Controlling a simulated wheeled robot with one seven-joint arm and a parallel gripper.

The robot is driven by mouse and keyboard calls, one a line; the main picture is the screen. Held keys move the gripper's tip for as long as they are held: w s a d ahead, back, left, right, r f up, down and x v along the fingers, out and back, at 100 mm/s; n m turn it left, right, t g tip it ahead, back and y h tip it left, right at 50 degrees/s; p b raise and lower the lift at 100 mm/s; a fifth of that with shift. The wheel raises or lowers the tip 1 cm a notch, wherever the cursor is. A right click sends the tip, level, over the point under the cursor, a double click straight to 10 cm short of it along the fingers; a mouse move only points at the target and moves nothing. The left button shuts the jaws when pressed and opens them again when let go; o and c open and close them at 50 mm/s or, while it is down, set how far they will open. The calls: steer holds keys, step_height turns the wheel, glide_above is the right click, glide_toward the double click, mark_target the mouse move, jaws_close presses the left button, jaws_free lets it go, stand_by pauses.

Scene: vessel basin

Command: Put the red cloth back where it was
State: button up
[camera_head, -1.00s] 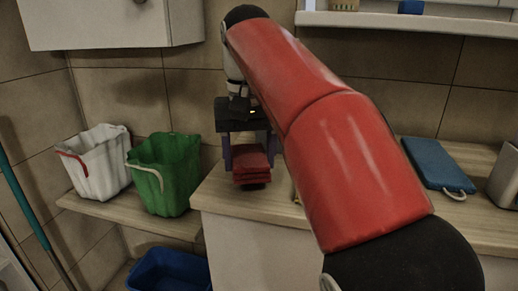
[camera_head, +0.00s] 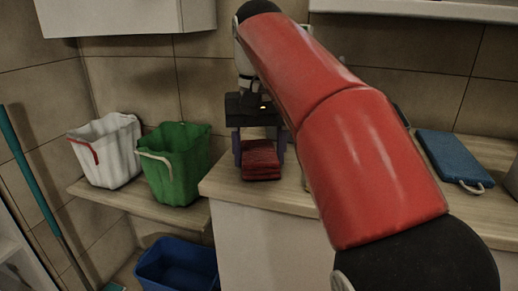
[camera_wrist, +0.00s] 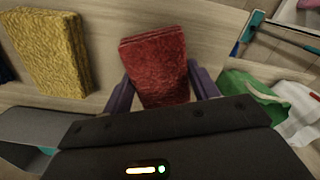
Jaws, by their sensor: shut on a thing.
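The red cloth (camera_head: 261,160) is a folded, layered pad at the left end of the wooden counter. My gripper (camera_head: 260,152) is shut on it, with one purple finger on each side. In the wrist view the red cloth (camera_wrist: 158,68) sits between the two fingers of my gripper (camera_wrist: 162,88), its far part reaching out beyond them. The cloth appears to be at the counter surface; whether its full underside touches cannot be told. My red arm hides part of the counter to the right of the cloth.
A yellow cloth (camera_wrist: 48,50) lies beside the red one in the wrist view. A green bucket (camera_head: 178,165) and a white bucket (camera_head: 108,150) stand on a lower shelf; a blue tub (camera_head: 178,268) is below.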

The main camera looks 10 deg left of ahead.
steer(key=shift+f, duration=0.3)
steer(key=o, duration=1)
steer(key=shift+o, duration=0.2)
